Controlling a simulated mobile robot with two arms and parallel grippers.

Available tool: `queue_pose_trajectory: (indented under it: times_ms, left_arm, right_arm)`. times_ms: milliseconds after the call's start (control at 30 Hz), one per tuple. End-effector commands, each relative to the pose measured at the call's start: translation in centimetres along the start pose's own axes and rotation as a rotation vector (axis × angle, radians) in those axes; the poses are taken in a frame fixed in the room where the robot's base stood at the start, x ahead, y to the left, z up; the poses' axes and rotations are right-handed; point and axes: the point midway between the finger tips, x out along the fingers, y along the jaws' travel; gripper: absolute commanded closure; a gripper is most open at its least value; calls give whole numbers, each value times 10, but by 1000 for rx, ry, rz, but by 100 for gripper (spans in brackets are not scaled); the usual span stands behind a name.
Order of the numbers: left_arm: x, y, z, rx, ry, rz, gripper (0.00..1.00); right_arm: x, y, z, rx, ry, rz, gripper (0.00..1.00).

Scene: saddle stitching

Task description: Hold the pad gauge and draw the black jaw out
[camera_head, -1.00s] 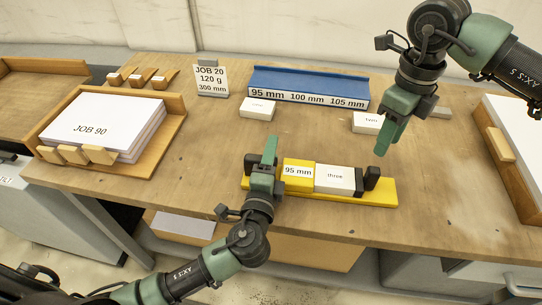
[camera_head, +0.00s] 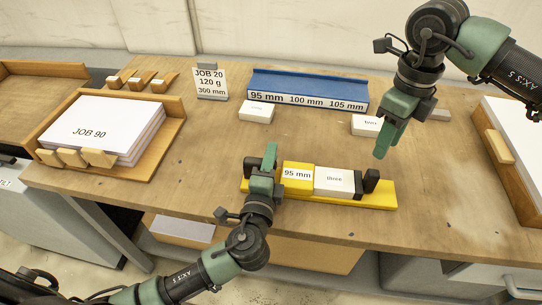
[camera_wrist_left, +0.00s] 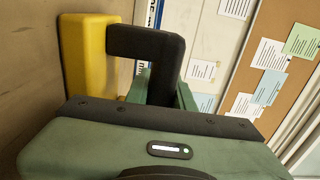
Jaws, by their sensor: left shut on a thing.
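The yellow pad gauge (camera_head: 382,200) lies on the bench's front part, with a raised yellow block labelled "95 mm" (camera_head: 297,172) at its left. A white pad labelled "three" (camera_head: 333,182) sits between that block and the black jaw (camera_head: 358,184). A black knob (camera_head: 371,180) stands just right of the jaw. My left gripper (camera_head: 266,168) is at the gauge's left end, shut on its black handle. The handle (camera_wrist_left: 150,42) shows between the fingers in the left wrist view. My right gripper (camera_head: 391,136) hangs above and behind the jaw, apart from it; its finger gap is unclear.
A blue rack (camera_head: 309,83) marked 95, 100 and 105 mm stands at the back. White pads (camera_head: 257,112) (camera_head: 366,125) lie before it. A wooden tray of JOB 90 paper (camera_head: 165,135) is at left, another paper stack (camera_head: 514,125) at right. Bench between is clear.

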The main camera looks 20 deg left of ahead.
Motion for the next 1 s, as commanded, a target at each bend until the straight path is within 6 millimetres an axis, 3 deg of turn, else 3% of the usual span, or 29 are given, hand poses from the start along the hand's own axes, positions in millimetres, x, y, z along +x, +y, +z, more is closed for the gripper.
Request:
queue_pose_trajectory:
  times_ms: [633,767,867,1000]
  left_arm:
    - [-1,2,-1,1,2,4,100]
    - [-1,2,-1,1,2,5,100]
    - [-1,2,-1,1,2,5,100]
    - [-1,2,-1,1,2,5,100]
  right_arm:
    - [0,0,0,0,0,0,64]
    - [0,0,0,0,0,0,100]
    - [0,2,4,-29,7,-4,100]
    - [2,18,26,-225,60,-29,100]
